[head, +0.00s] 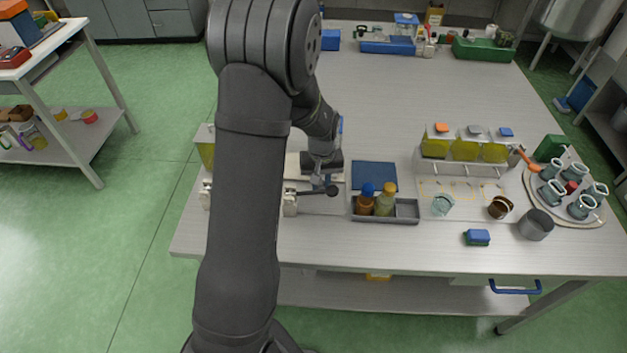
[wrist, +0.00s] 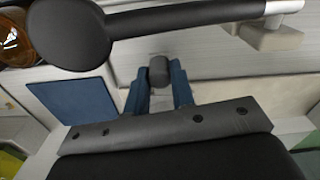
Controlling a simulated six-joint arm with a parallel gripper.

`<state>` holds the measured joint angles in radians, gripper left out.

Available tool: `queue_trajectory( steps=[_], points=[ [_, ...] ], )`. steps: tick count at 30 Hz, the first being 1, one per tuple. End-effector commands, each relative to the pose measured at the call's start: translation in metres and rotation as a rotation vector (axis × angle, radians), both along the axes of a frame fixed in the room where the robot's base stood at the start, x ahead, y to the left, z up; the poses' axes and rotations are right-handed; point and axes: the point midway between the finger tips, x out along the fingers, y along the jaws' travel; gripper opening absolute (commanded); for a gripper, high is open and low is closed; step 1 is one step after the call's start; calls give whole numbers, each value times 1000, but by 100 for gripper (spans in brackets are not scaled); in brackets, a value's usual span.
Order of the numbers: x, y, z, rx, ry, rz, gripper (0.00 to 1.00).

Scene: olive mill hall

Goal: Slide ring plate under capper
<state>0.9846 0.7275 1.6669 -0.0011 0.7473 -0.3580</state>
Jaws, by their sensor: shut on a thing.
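My gripper (head: 325,186) is low over the left part of the bench, partly behind my arm in the head view. In the wrist view its blue fingers (wrist: 160,90) are shut on a dark grey knob (wrist: 158,70). The ring plate is not clearly made out; I cannot tell whether the knob belongs to it. A lever with a large black ball end (head: 332,190) stands just in front of my gripper. In the wrist view the lever (wrist: 200,15) crosses the top, apart from the fingers, and meets a pale block (wrist: 272,36). Most of the capper area is hidden behind my arm.
A blue mat (head: 374,174) lies right of my gripper, behind a grey tray (head: 405,209) with an amber bottle (head: 366,203) and a yellowish one. Farther right are a glass jar (head: 443,205), a rack of oil containers (head: 464,150) and a blue sponge (head: 477,238). The bench's back middle is clear.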

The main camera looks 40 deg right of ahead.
Motion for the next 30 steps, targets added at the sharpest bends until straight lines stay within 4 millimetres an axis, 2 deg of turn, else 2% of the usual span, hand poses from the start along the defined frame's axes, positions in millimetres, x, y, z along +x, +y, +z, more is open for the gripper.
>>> queue_trajectory(
  steps=[5, 6, 8, 9, 20, 25, 30],
  points=[
    [-3, -5, 1, -8, 2, -1, 0],
    [-3, -5, 1, -8, 2, -2, 30],
    [-3, -4, 1, -7, 2, -2, 42],
    [-3, -4, 1, -7, 2, -2, 44],
    [-2, -3, 7, -5, 1, -1, 44],
    [-2, -3, 33, -8, -1, -1, 44],
    [-1, -3, 75, -10, -2, -1, 44]
  ],
)
